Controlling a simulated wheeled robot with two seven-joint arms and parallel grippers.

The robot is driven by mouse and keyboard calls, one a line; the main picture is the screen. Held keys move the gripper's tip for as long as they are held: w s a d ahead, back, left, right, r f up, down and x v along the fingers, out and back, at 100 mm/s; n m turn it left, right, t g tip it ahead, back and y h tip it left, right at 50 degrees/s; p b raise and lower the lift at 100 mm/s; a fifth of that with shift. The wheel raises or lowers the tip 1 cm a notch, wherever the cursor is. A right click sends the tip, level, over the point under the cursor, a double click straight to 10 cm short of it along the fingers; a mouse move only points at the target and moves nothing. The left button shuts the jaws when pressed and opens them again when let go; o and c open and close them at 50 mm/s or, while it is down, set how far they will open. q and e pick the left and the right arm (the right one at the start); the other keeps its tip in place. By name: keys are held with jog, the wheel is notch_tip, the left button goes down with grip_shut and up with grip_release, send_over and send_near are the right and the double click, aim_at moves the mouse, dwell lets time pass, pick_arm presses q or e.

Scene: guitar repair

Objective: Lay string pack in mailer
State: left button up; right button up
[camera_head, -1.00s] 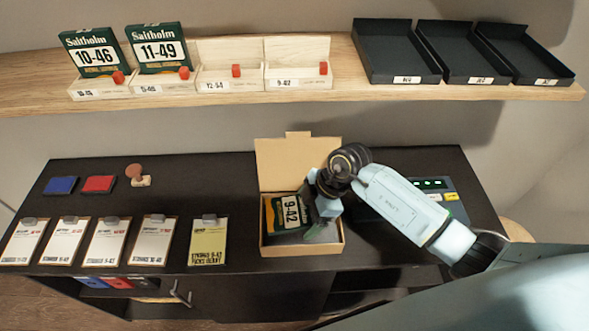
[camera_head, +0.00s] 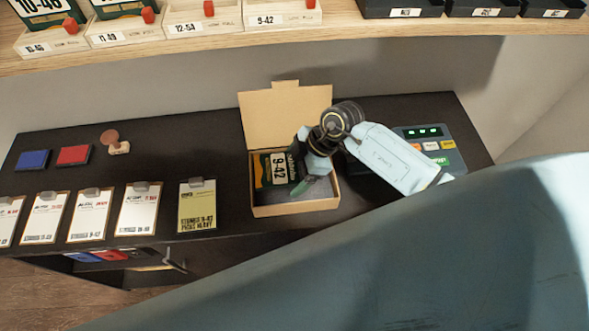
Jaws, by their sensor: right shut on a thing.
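The string pack (camera_head: 278,172), dark green and cream with an orange patch and marked 9-42, is inside the open cardboard mailer (camera_head: 296,209), at its left and back part. The mailer stands on the dark bench with its lid (camera_head: 285,117) raised at the back. My right gripper (camera_head: 306,178) reaches into the mailer from the right and is shut on the right side of the pack. The gripper hides that side, and I cannot tell whether the pack touches the mailer's floor. My left gripper is not in view.
A device with green lights (camera_head: 428,140) stands right of the mailer. A yellow-green clipboard (camera_head: 197,205) and several white ones lie left. Ink pads (camera_head: 74,155) and a stamp (camera_head: 117,143) lie behind them. A wooden shelf (camera_head: 215,45) with bins and black trays hangs above.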

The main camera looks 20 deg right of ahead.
jog(key=shift+w, duration=0.1)
jog(key=o, duration=1.3)
jog(key=shift+o, duration=0.2)
jog(key=shift+r, duration=0.1)
jog(key=v, duration=1.3)
jog(key=shift+d+r, duration=0.1)
jog(key=shift+r, duration=0.05)
